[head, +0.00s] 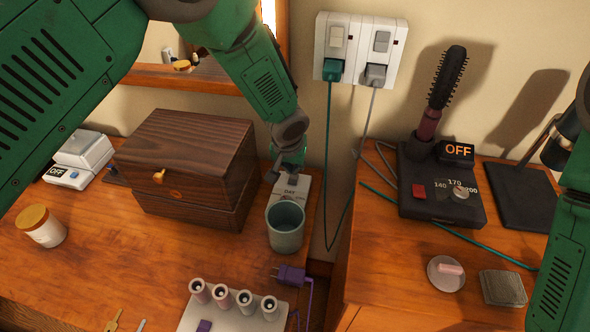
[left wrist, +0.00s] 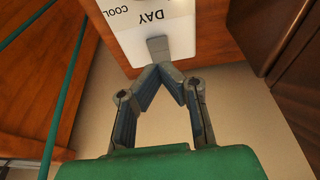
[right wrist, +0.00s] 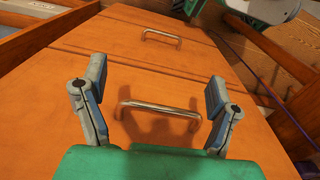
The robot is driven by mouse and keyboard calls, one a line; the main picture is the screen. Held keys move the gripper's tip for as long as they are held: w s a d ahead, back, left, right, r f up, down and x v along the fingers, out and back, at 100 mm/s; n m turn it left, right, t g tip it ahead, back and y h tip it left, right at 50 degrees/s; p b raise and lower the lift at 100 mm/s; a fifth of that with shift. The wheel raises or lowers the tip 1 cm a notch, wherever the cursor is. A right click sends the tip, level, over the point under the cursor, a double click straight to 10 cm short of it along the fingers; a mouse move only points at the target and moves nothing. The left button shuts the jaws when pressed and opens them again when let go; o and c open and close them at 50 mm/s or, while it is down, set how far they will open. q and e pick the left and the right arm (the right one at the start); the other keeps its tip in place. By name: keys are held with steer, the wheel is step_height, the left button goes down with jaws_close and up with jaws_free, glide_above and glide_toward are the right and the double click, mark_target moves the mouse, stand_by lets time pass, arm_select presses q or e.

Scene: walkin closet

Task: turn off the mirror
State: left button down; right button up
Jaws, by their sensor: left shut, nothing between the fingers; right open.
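The mirror (head: 222,42) in its wooden frame is at the top left in the head view, partly hidden by my left arm. A white control panel (head: 297,184) marked DAY lies on the left dresser top, behind a grey-green cup. In the left wrist view the panel (left wrist: 185,38) shows the words DAY and COOL and a grey tab at its edge. My left gripper (head: 285,168) is shut and empty at this panel, its fingertips (left wrist: 165,68) close to the tab; I cannot tell whether they touch. My right gripper (right wrist: 158,88) is open and empty before a drawer front.
A dark wooden box (head: 185,165) stands left of the left gripper, and the cup (head: 285,232) stands in front. A wall socket (head: 360,52) has cords hanging down. A hairbrush stand (head: 435,190) reading OFF is on the right dresser. Drawer handles (right wrist: 160,108) face the right gripper.

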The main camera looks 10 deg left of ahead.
arm_select(q)
steer(key=v, duration=1)
steer(key=shift+s+a+b, duration=0.15)
steer(key=shift+s+b, duration=0.1)
steer(key=shift+b, duration=0.05)
